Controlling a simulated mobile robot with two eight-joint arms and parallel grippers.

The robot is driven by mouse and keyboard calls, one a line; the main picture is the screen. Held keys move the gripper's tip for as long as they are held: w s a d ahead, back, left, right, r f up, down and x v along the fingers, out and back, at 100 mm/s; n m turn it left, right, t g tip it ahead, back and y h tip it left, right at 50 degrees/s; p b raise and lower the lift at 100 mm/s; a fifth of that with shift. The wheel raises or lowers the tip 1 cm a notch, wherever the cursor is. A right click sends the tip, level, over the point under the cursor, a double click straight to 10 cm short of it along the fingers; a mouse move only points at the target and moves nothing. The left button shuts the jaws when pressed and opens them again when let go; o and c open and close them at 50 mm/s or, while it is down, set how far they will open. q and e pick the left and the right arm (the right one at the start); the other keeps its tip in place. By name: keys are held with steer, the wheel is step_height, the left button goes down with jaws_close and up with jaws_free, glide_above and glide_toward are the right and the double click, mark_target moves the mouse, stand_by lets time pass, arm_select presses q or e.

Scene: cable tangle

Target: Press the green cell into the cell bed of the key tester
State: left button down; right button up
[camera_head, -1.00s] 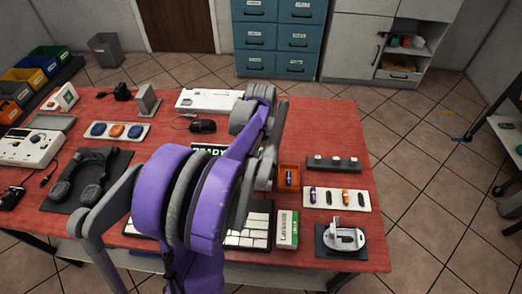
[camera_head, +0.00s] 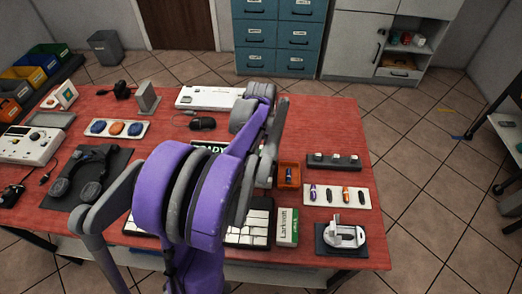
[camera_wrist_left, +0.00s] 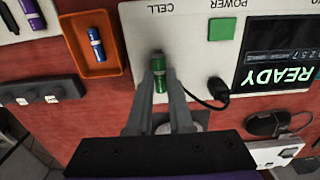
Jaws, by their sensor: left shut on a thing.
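In the left wrist view my left gripper (camera_wrist_left: 160,112) is shut on the green cell (camera_wrist_left: 160,79), which stands out beyond the fingertips. The cell's far end is at the white key tester (camera_wrist_left: 185,28), just below its CELL label. The cell bed is covered by the cell and fingers, so I cannot tell whether the cell is fully seated. The tester's display (camera_wrist_left: 285,73) reads READY, and a green square (camera_wrist_left: 222,31) sits by the POWER label. In the head view my arm hides the gripper, the cell and most of the tester. My right gripper is not in view.
An orange tray (camera_wrist_left: 75,65) holding a blue cell (camera_wrist_left: 96,44) lies beside the tester. A black cable with a plug (camera_wrist_left: 219,87) lies close to the gripper. A dark block (camera_wrist_left: 40,92) and a mouse (camera_wrist_left: 268,124) are nearby. Bare red tabletop (camera_head: 300,107) shows at the back.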

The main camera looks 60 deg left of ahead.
arm_select(q)
steer(key=shift+f+b, duration=0.4)
steer(key=shift+f, duration=0.1)
stand_by(0.6)
steer(key=c, duration=1.1)
jaws_free()
steer(key=shift+r, duration=0.2)
steer(key=shift+r+p, duration=1.3)
steer(key=shift+r, duration=0.35)
steer(key=o, duration=0.6)
steer(key=shift+c, duration=0.2)
steer(key=shift+r, duration=0.1)
